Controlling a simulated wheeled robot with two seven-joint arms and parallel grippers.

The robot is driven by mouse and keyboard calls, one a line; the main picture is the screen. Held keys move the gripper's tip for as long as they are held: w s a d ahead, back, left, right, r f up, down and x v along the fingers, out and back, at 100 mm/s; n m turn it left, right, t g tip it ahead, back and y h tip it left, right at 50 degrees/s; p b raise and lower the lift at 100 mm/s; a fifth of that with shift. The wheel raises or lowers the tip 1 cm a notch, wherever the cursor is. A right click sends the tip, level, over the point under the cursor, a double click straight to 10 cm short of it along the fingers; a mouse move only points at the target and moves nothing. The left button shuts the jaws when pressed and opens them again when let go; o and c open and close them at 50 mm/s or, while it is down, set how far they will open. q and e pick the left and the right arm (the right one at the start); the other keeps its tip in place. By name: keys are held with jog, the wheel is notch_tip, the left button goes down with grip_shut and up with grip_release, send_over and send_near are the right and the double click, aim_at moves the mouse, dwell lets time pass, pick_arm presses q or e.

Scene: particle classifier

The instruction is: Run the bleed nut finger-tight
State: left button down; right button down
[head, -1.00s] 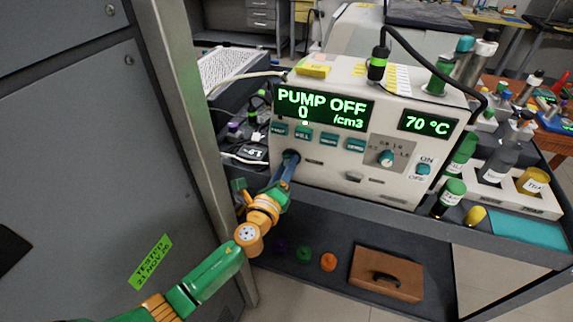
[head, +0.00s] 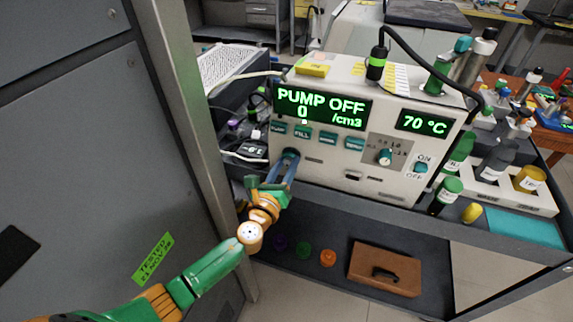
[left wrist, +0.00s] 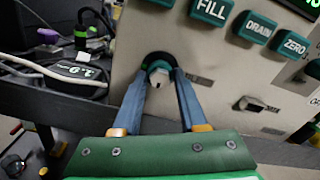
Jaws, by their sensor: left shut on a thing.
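The bleed nut (left wrist: 158,76) shows in the left wrist view as a small pale piece in front of a dark round fitting (left wrist: 156,58) on the machine's front panel. My left gripper (head: 290,158) is shut on it, with one long blue finger on each side. In the head view the fingertips meet the panel below the left end of the button row, and the nut itself is mostly hidden. The left wrist view shows the fingers (left wrist: 161,77) coming up from below. My right gripper is not in view.
The particle classifier (head: 330,175) stands on a grey cart, its display reading PUMP OFF, 0 /cm3. A grey cabinet (head: 80,150) stands close left of my arm. Bottles (head: 446,193) stand on the right. A brown case (head: 385,268) lies on the lower shelf.

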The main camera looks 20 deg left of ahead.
pick_arm(q)
jog(key=shift+f, duration=0.2)
jog(key=c, duration=0.7)
grip_release()
jog(key=shift+o, duration=1.3)
jog(key=shift+s+r, duration=0.15)
jog(key=shift+r, duration=0.05)
jog(key=s, duration=0.7)
jog(key=shift+a, duration=0.15)
